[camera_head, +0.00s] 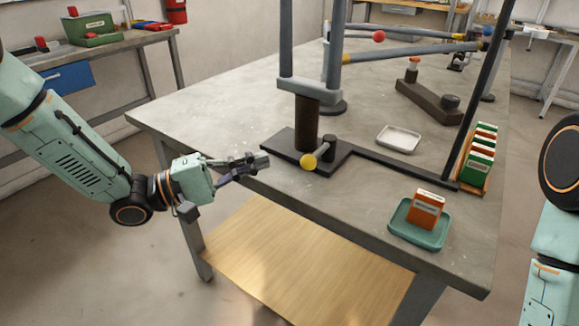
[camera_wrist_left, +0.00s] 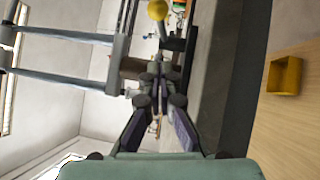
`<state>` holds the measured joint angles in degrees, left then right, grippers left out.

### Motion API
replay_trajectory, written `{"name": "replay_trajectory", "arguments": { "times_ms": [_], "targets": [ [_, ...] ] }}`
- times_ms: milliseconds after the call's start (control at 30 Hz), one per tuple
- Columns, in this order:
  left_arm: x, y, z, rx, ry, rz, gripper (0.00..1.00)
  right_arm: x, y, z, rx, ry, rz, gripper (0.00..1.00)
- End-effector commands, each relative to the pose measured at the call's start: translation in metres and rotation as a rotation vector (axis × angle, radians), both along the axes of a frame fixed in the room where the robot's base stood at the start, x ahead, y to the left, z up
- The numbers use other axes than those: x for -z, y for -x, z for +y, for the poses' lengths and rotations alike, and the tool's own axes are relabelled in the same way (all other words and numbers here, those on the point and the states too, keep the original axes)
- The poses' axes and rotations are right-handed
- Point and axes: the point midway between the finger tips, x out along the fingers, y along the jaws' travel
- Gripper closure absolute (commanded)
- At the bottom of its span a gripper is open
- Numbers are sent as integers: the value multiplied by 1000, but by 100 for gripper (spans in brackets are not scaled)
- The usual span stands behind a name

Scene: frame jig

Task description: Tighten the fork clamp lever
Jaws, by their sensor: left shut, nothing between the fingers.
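The lever with a yellow ball knob (camera_head: 308,161) sits at the front of the dark clamp base (camera_head: 282,148), under the fork's brown post (camera_head: 306,122). The grey fork legs (camera_head: 334,55) rise above that post. My left gripper (camera_head: 261,161) is shut and empty, just left of the knob and apart from it. In the left wrist view the shut fingertips (camera_wrist_left: 158,72) point toward the jig, with the yellow knob (camera_wrist_left: 158,10) beyond them at the top edge. My right gripper is out of view; only part of my right arm shows at the right edge.
A teal tray (camera_head: 408,233) with an orange box (camera_head: 426,209) stands at the table's front right. Behind it are a dark upright bar (camera_head: 482,95), a rack of boxes (camera_head: 479,155) and a white tray (camera_head: 384,138). The table's left part (camera_head: 215,105) is clear.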

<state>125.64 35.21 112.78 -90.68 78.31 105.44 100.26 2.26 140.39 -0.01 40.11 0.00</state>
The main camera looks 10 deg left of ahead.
Motion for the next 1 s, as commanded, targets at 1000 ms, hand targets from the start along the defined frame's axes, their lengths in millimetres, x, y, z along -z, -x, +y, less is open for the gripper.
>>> {"name": "replay_trajectory", "arguments": {
  "times_ms": [1000],
  "targets": [
    [-12, -5, -65, 0, -1, 0, 100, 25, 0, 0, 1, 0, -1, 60]
  ]
}}
